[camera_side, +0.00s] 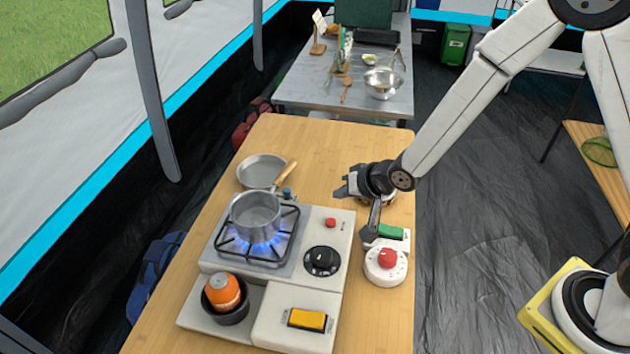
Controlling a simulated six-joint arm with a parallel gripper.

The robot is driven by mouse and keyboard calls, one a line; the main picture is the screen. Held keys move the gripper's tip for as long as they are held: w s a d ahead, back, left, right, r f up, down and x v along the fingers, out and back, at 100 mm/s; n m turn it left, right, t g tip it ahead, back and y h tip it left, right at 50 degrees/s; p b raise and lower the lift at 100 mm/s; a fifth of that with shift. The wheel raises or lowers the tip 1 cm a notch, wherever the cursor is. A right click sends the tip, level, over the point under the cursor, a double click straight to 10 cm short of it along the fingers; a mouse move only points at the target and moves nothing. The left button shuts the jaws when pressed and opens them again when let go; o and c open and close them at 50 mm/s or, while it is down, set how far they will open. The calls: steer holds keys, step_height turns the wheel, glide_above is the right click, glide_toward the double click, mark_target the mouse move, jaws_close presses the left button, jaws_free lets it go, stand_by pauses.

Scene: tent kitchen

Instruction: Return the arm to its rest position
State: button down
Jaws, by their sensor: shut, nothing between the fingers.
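My gripper (345,188) is shut and empty. It hangs above the wooden table, right of the pan handle and behind the stove's right side. My white arm reaches in from the upper right, bent at the elbow, with the wrist low over the table's right edge. The gripper looks apart from the pot and the pan, though its exact height is hard to tell.
A stove (310,228) with blue flame lit under a metal pot (256,215) stands on the wooden table (310,140). A frying pan (261,170) lies behind it. A round device with a red knob (387,260) stands right. An orange canister (223,291) sits front left.

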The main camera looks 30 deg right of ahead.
steer(key=s+d+r+n+g+h, duration=0.1)
steer(key=s+d+r+n+g, duration=0.1)
steer(key=s+d, duration=0.4)
steer(key=s+d+r+n+g+h, duration=0.1)
steer(key=s+d+r+n+g, duration=0.1)
steer(key=s+d, duration=0.4)
steer(key=s+r+g, duration=0.1)
steer(key=s+r, duration=0.1)
steer(key=s, duration=0.2)
steer(key=shift+s+d+r+g+h, duration=0.2)
steer(key=shift+r+g+h, duration=0.1)
steer(key=shift+r+h, duration=0.1)
